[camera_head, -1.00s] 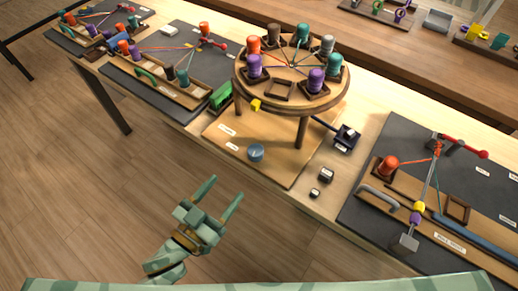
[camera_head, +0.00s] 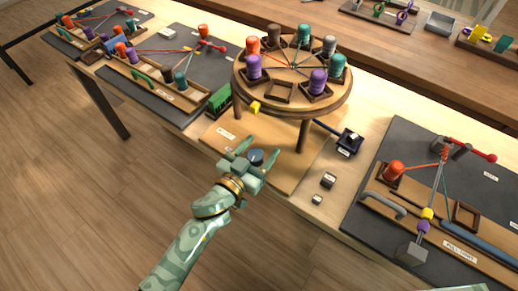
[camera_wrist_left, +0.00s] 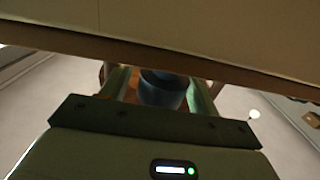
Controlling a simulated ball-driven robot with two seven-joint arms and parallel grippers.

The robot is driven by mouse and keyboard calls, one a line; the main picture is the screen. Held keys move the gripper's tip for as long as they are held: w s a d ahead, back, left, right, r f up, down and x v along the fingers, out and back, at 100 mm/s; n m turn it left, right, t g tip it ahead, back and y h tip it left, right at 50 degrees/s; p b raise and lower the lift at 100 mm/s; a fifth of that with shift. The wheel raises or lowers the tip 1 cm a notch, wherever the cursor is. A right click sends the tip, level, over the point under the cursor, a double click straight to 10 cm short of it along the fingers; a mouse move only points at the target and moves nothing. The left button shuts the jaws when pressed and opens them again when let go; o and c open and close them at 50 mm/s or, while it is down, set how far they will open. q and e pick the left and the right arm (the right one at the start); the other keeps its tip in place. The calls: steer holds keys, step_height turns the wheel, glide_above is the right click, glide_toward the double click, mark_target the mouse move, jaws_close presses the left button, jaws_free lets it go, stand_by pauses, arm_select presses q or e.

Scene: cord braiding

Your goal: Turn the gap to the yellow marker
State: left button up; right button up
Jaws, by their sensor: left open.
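The round wooden braiding disk (camera_head: 296,100) stands on legs over a wooden board. Colored bobbins sit in square holders around its top. The yellow marker (camera_head: 254,107) is a small block near the disk's front-left edge, a little left of the gap. My left gripper (camera_head: 257,149) is open near the board's front, below the disk and marker. My right gripper is out of view.
A green block (camera_head: 220,98) is left of the disk and a dark blue device (camera_head: 348,140) right of it. Small blocks (camera_head: 328,180) lie near the table's front edge. A dark mat (camera_head: 400,150) with another cord fixture is at right.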

arm_select(q)
steer(key=shift+w, duration=0.1)
steer(key=c, duration=1)
steer(key=m+g+h+p, duration=0.1)
steer(key=m+h+p, duration=0.1)
steer(key=shift+d+r+g+p, duration=0.1)
steer(key=shift+r+g+p, duration=0.2)
steer(key=shift+r+g, duration=0.1)
steer(key=shift+d+f+m+g+h, duration=0.1)
steer(key=shift+f+m+g+h, duration=0.2)
steer(key=shift+m+g+h, duration=0.35)
steer(key=shift+s+f, duration=0.1)
steer(key=shift+s, duration=0.1)
steer(key=o, duration=1)
